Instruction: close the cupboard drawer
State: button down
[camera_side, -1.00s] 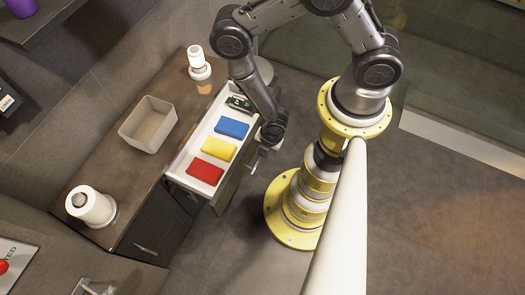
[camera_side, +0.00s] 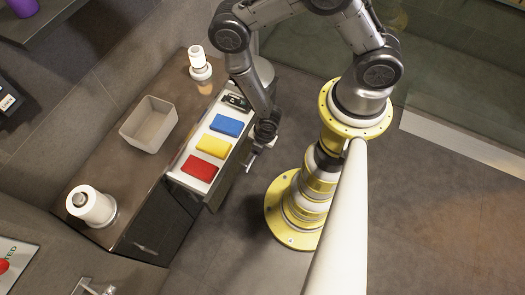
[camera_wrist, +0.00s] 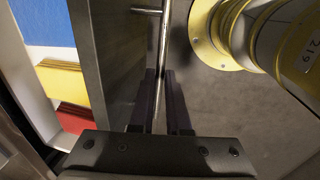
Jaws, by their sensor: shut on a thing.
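The cupboard drawer (camera_side: 188,183) is partly open on the right side of the dark cupboard (camera_side: 165,213), its white inside showing. In it lie a red block (camera_side: 199,168), a yellow block (camera_side: 214,146), a blue block (camera_side: 226,125) and a dark device (camera_side: 236,101). My gripper (camera_side: 254,158) is at the drawer's front. In the wrist view my gripper (camera_wrist: 160,85) has its two fingers on either side of the drawer's metal handle bar (camera_wrist: 164,42) and is shut on it. The dark drawer front (camera_wrist: 112,60) is just left of the fingers.
On the cupboard top stand a grey open bin (camera_side: 148,124), a white round container (camera_side: 91,206) at the near end and a white bottle-like item (camera_side: 199,63) at the far end. My yellow-ringed base stands to the right. The floor (camera_side: 245,240) in front is clear.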

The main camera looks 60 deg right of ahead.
aim_at(211, 130)
jog(key=w, duration=1.8)
jog(key=shift+w, duration=0.15)
jog(key=c, duration=1)
grip_release()
jog(key=shift+r, duration=0.1)
jog(key=shift+o, duration=0.6)
jog(key=s+r, duration=0.3)
jog(key=r, duration=1)
jog(key=shift+r, duration=0.25)
jog(key=shift+w+d, duration=0.1)
